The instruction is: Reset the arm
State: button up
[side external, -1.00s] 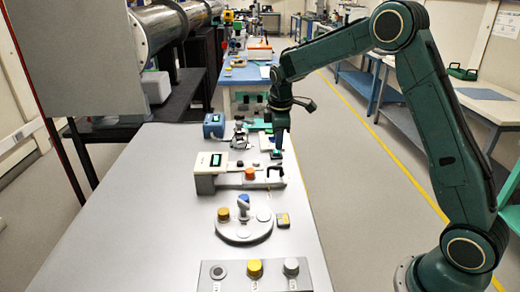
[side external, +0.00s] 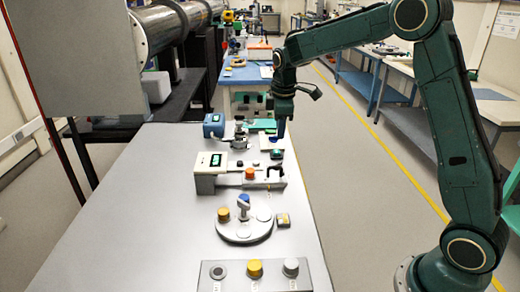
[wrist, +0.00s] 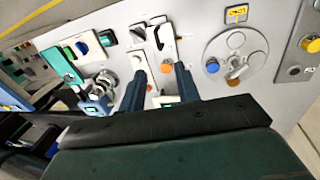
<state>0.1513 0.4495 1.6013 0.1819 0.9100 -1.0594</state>
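My gripper (side external: 281,130) hangs fingers down above the right edge of the grey table, beyond the white device with the display. In the wrist view its two dark blue fingers (wrist: 158,82) stand apart with nothing seen held between them; a white device on the table shows below and beyond them. A small dark block with a green top (side external: 277,154) sits on the table under my gripper, apart from it. It also shows in the wrist view (wrist: 108,38).
The grey table (side external: 130,215) holds a white device with a display (side external: 209,162), a round plate with knobs (side external: 243,229), a button panel (side external: 255,275) and a blue box (side external: 213,125). A large pipe (side external: 175,25) runs at the left.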

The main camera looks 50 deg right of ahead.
jog(key=s+a+r+m+t, duration=0.1)
jog(key=s+a+r, duration=0.15)
jog(key=s, duration=0.25)
jog(key=s+a+r+m, duration=0.2)
jog(key=s+r, duration=0.2)
jog(key=s, duration=0.2)
jog(key=s+a+r+m+t, duration=0.1)
jog(key=s+a+r, duration=0.1)
jog(key=s+r, duration=0.25)
jog(key=s+a+f+m+t, duration=0.1)
jog(key=s+a+m, duration=0.1)
jog(key=s, duration=0.6)
jog(key=s+a+f+m+y, duration=0.1)
jog(key=s+a+f+m, duration=0.1)
jog(key=s, duration=0.6)
jog(key=shift+s+a+m+t+y, duration=0.25)
jog(key=shift+s+m+t+y, duration=0.05)
jog(key=shift+t, duration=0.1)
